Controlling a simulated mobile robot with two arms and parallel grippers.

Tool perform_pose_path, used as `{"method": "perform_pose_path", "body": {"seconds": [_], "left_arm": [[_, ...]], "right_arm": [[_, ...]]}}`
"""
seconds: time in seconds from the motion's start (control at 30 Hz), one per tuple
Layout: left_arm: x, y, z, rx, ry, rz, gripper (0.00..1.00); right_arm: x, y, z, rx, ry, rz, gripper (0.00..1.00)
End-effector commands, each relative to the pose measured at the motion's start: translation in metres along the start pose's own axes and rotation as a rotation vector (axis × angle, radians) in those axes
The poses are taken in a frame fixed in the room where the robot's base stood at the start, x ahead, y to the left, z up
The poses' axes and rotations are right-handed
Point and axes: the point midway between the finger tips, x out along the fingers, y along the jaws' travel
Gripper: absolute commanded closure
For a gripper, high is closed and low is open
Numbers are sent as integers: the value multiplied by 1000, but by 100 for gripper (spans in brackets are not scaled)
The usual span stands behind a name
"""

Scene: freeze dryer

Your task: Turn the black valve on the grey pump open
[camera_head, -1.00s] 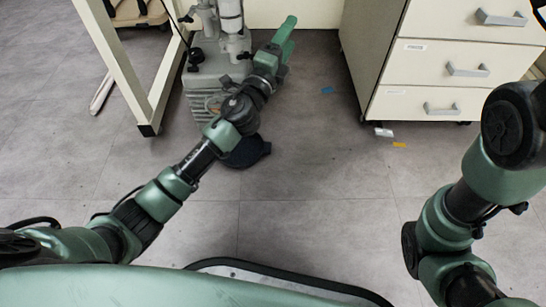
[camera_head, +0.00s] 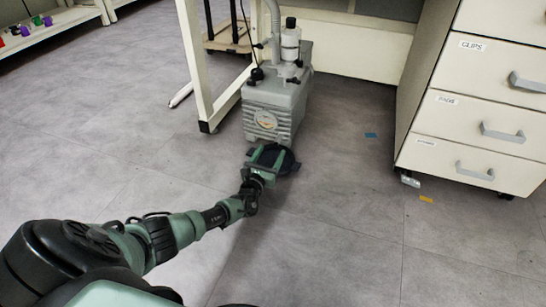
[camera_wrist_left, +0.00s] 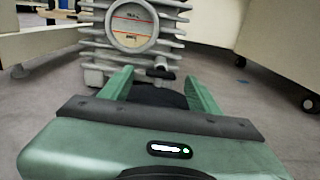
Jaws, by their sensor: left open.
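The grey pump (camera_head: 275,100) stands on the floor beside the white table leg. In the left wrist view its ribbed front and round gauge-like window (camera_wrist_left: 132,25) fill the top. A small black valve (camera_wrist_left: 160,73) sticks out low on the pump's front, right of centre, in the left wrist view. More black knobs (camera_head: 257,74) show on the pump's top. My left gripper (camera_head: 268,156) is low in front of the pump, open and empty. In the wrist view its green fingers (camera_wrist_left: 155,82) point at the pump, with the black valve just beyond and between them. My right gripper is out of view.
A white drawer cabinet (camera_head: 440,120) on wheels stands at the right. A white table leg (camera_head: 197,75) is left of the pump. Floor between pump and cabinet is clear, with small blue and yellow marks.

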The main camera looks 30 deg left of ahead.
Motion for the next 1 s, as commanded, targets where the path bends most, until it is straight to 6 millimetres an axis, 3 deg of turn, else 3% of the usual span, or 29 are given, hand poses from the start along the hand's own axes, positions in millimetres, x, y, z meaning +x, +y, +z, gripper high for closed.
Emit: {"method": "perform_pose_path", "body": {"seconds": [0.2, 0.47, 0.6, 0.7, 1.0], "left_arm": [[18, -1, -1, -2, 1, 0, 38], [19, -1, 0, -3, 2, -1, 38], [18, -1, 0, -3, 2, -1, 77], [18, -1, 0, -3, 2, -1, 100], [18, -1, 0, -41, 1, -1, 100]], "right_arm": [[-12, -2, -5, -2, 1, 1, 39], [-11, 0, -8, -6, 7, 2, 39], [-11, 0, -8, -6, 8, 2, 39], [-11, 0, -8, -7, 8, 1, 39], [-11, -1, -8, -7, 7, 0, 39]]}}
